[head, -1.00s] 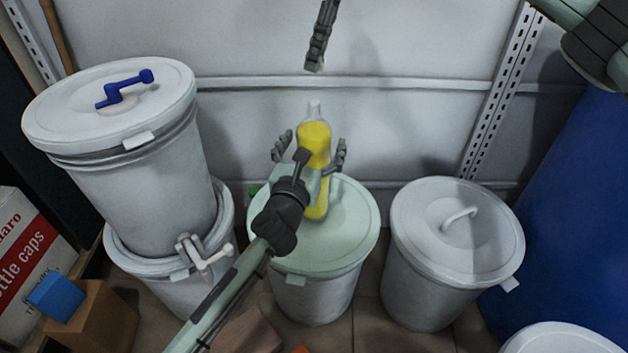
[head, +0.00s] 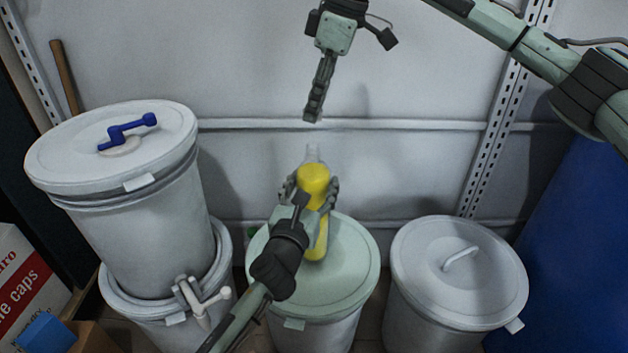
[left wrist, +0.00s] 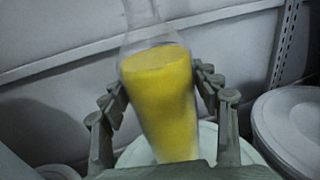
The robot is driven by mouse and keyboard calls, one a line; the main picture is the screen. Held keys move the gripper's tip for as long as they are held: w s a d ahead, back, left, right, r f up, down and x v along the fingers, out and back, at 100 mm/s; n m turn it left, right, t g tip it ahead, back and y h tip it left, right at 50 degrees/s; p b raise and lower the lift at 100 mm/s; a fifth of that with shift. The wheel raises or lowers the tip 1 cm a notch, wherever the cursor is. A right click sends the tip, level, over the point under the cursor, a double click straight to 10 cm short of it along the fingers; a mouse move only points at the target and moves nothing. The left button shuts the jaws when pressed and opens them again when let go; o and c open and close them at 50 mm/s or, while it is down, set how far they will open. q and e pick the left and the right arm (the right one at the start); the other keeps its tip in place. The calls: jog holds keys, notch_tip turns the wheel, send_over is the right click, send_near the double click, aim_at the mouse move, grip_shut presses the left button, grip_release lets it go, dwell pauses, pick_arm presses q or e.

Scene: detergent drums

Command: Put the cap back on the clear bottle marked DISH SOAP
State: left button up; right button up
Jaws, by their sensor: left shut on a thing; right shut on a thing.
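The clear bottle (head: 315,182) with yellow liquid stands on the pale green lid of the middle drum (head: 350,252). Its neck is bare, and no label can be read. My left gripper (head: 315,195) is shut around the bottle's body; in the left wrist view the bottle (left wrist: 160,95) is between its fingers, leaning slightly. My right gripper (head: 313,118) points down above the bottle's neck, with a gap between them. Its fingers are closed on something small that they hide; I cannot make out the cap.
Two stacked white drums (head: 140,220) stand at left, the upper with a blue crank (head: 125,132) on its lid. A lidded grey drum (head: 455,280) stands at right, before a blue barrel (head: 580,230). The wall (head: 250,70) is close behind.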

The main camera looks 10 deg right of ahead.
aim_at(308, 159)
jog(key=shift+f, duration=1.85)
jog(key=shift+f, duration=0.1)
jog(key=shift+f, duration=0.8)
jog(key=shift+f, duration=0.55)
